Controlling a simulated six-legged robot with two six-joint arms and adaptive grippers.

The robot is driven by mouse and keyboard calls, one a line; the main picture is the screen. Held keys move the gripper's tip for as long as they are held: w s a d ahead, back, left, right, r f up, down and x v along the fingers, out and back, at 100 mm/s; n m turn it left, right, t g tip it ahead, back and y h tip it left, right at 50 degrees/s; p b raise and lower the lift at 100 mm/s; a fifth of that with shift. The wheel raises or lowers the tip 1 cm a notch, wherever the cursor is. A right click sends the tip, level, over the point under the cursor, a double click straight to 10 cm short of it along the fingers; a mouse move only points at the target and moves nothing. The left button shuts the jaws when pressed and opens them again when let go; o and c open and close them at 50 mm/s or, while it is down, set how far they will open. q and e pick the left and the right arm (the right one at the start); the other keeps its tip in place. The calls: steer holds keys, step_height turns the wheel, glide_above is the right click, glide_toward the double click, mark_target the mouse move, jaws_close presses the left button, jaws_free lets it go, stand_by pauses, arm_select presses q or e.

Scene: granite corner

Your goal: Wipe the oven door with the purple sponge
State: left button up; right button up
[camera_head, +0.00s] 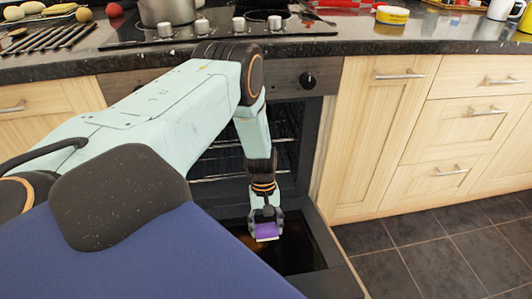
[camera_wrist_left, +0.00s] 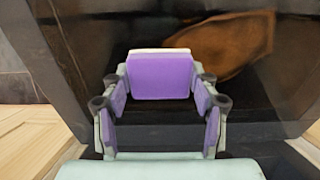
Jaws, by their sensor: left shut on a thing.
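The purple sponge (camera_head: 267,230) has a pale layer along one side. My left gripper (camera_head: 266,218) is shut on it, low over the lowered oven door (camera_head: 337,281). In the left wrist view the sponge (camera_wrist_left: 160,76) sits between the fingertips of my left gripper (camera_wrist_left: 158,92), with the dark door glass behind it. A brown smear (camera_wrist_left: 230,45) shows on the glass beside the sponge. I cannot tell whether the sponge touches the glass. My arm hides part of the oven (camera_head: 285,140) and door. My right gripper is not in view.
Wooden cabinets and drawers (camera_head: 440,140) stand right of the oven. Above, the dark counter (camera_head: 350,42) holds a hob (camera_head: 215,25) with a steel pot (camera_head: 167,11), a yellow tub (camera_head: 392,15) and other items. Dark floor tiles (camera_head: 430,245) are clear at the right.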

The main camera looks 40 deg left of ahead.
arm_select(q)
steer(key=shift+b+x, duration=0.75)
steer(key=shift+x, duration=0.3)
stand_by(0.7)
steer(key=shift+s, duration=0.1)
